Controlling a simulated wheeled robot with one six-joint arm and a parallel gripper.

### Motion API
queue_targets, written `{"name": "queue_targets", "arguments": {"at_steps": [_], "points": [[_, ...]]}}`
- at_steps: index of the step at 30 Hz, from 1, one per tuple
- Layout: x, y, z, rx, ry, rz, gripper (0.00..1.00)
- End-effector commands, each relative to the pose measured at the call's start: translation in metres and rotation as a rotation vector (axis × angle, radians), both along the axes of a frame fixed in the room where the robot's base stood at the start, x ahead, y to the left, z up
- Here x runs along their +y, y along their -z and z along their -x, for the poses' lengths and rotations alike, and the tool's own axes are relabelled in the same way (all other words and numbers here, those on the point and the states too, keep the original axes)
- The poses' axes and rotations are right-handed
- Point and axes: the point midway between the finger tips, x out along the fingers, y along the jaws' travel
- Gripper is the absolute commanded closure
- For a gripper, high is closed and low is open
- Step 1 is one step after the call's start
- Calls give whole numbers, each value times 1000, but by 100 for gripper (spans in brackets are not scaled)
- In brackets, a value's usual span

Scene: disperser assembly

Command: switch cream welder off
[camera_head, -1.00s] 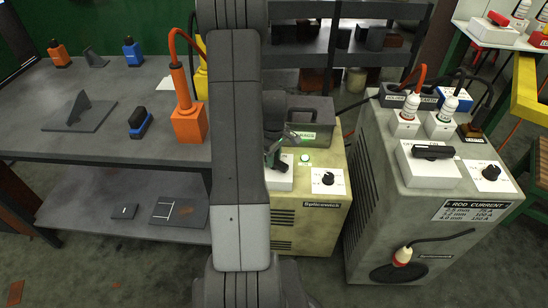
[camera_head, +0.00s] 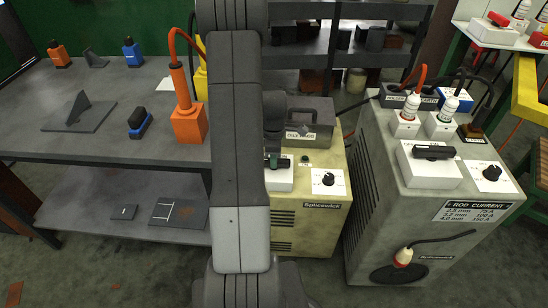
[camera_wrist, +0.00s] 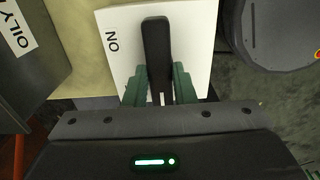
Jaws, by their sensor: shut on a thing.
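The cream welder (camera_head: 325,232) stands on the floor just right of my arm in the head view. Its round lamp (camera_head: 305,158) is dark. Its white switch plate (camera_head: 282,181) is partly behind my arm. In the wrist view the black switch handle (camera_wrist: 156,38) lies across the white plate, with an ON label to its left. My gripper (camera_wrist: 158,82) has its green fingers on both sides of the handle and is shut on it. In the head view only part of the green fingers shows beside my arm.
A black-pointered dial (camera_head: 328,179) sits right of the switch, and a dark grey box (camera_head: 312,113) stands behind it on the welder. A larger pale grey welder (camera_head: 372,190) stands to the right. A workbench (camera_head: 80,140) is on the left.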

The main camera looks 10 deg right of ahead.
Motion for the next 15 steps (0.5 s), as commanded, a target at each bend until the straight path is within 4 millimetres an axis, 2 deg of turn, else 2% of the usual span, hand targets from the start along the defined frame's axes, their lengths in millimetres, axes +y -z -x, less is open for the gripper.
{"name": "queue_targets", "arguments": {"at_steps": [12,13,15], "points": [[0,-1,-1,-2,-11,1,99],[0,-1,-1,-2,-11,1,74],[0,-1,-1,-2,-11,1,61]]}}
